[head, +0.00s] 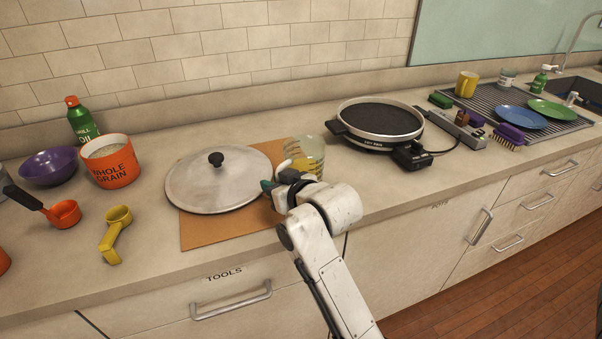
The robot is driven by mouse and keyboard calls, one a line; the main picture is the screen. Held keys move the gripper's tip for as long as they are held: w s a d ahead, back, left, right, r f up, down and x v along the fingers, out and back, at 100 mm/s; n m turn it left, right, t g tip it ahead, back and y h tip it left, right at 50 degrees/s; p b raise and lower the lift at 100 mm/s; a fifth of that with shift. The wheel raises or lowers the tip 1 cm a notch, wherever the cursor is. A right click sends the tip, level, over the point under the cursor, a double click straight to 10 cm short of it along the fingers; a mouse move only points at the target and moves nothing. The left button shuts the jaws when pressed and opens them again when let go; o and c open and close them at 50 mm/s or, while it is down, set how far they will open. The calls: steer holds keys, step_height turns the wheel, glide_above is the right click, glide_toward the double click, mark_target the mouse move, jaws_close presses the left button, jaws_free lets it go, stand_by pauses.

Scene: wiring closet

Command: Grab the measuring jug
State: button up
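The measuring jug (310,150) is clear with yellowish markings. It stands on the counter at the right edge of a brown board, near the middle of the head view. My gripper (273,184) is in front of the jug and a little to its left, beside the right rim of the lid. My gripper and wrist hide the jug's lower part. A dark teal fingertip shows, but the gap between the fingers does not. I cannot tell whether the gripper touches the jug.
A large metal lid (217,185) lies on the brown board (205,233) left of my gripper. A black electric pan (380,117) stands right of the jug. An orange canister (112,165), purple bowl (48,167) and measuring scoops are at left. The front counter right of my arm is clear.

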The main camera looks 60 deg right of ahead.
jaws_close()
stand_by(0.3)
steer(key=shift+r, duration=0.1)
